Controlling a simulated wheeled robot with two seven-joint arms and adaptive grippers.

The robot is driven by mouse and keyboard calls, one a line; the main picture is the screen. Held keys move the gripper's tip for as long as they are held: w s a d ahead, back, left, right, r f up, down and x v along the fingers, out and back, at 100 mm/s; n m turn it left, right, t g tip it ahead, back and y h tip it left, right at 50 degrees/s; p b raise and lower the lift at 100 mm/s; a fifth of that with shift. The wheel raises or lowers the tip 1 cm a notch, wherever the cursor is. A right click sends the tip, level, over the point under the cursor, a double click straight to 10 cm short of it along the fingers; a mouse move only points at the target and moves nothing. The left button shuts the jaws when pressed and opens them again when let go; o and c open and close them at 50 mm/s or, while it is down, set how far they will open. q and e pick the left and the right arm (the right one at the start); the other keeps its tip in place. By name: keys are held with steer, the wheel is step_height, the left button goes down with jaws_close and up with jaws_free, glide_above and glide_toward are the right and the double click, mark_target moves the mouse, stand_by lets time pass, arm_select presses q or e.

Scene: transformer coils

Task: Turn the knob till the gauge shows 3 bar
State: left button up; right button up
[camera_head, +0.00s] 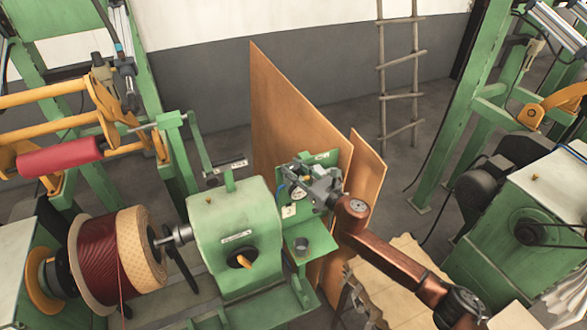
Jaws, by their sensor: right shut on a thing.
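My right gripper (297,181) reaches in from the right at the end of my copper-brown arm. It is shut on the knob at the small green panel (325,162), which stands behind the green winding machine. The knob itself is hidden by the fingers. A small round pale dial (298,193), seemingly the gauge, sits just below the fingers, partly covered. It is too small for its needle or reading to be told. My left gripper is not in view.
The green machine housing (236,225) stands left of the panel, with a wire spool (118,262) further left. A small cup (301,245) sits on a green shelf below the gripper. Brown boards (290,115) lean behind. A wooden ladder (400,80) stands at the back wall.

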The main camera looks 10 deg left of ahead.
steer(key=m+t+h+p, duration=0.4)
steer(key=h, duration=0.1)
steer(key=shift+a+r+m+h, duration=0.15)
steer(key=shift+m+h, duration=0.15)
steer(key=m+t+h+p, duration=0.1)
steer(key=m+t+h, duration=0.1)
steer(key=h, duration=0.2)
steer(key=shift+s+m, duration=0.1)
steer(key=shift+m, duration=0.3)
steer(key=m+h, duration=0.1)
steer(key=h, duration=0.1)
steer(key=m+h, duration=0.1)
steer(key=h, duration=0.1)
steer(key=shift+f+m, duration=0.2)
steer(key=shift+m, duration=0.1)
steer(key=shift+m+h+b, duration=0.7)
steer(key=shift+m+h, duration=0.8)
steer(key=shift+h, duration=1.2)
steer(key=o, duration=1.2)
